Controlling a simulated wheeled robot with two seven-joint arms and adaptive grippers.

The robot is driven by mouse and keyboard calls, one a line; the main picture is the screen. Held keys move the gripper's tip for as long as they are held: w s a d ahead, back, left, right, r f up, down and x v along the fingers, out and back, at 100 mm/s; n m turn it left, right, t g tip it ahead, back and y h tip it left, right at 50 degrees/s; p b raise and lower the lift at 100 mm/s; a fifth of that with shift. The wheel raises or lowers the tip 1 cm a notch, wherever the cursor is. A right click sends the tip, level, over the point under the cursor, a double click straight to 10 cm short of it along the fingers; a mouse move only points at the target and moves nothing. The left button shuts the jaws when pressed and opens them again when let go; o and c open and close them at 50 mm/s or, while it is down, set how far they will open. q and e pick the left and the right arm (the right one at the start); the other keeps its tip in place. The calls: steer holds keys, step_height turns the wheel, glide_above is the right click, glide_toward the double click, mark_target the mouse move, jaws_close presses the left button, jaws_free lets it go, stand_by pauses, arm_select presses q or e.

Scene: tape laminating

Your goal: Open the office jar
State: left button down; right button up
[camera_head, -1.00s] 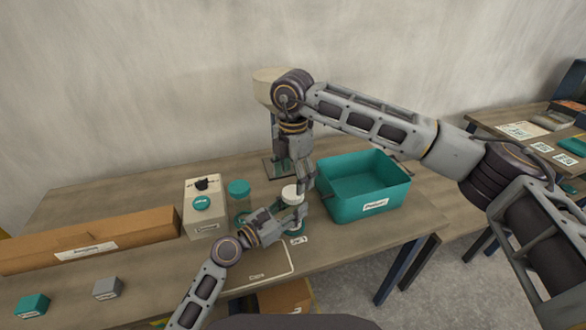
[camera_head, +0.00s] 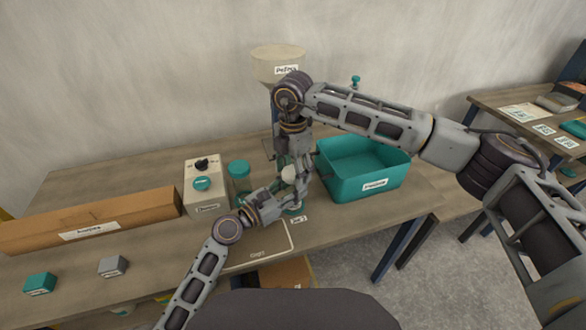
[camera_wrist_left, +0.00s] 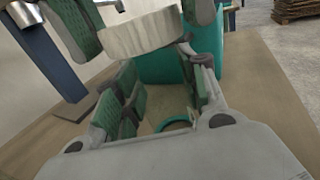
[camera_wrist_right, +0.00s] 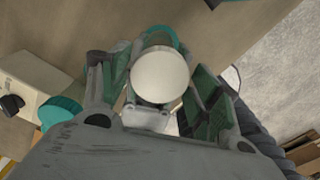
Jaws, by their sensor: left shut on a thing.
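The office jar has a white round lid (camera_head: 288,173) and a teal base (camera_head: 294,209); its middle is mostly hidden by my grippers in the head view. My left gripper (camera_head: 287,192) comes from the left and is shut on the jar body below the lid. In the left wrist view the lid (camera_wrist_left: 140,32) sits above those fingers, and a teal ring (camera_wrist_left: 177,124) shows between them. My right gripper (camera_wrist_right: 158,88) points down over the jar, open, with its fingers on either side of the lid (camera_wrist_right: 160,78). Whether they touch it is unclear.
A teal bin (camera_head: 340,188) stands close right of the jar. A teal-lidded jar (camera_head: 240,182) and a beige box with a black knob (camera_head: 206,188) stand left. A long cardboard box (camera_head: 95,222) lies farther left. A beige funnel-like hopper (camera_head: 278,66) rises behind.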

steer(key=c, duration=0.7)
steer(key=shift+n, duration=0.3)
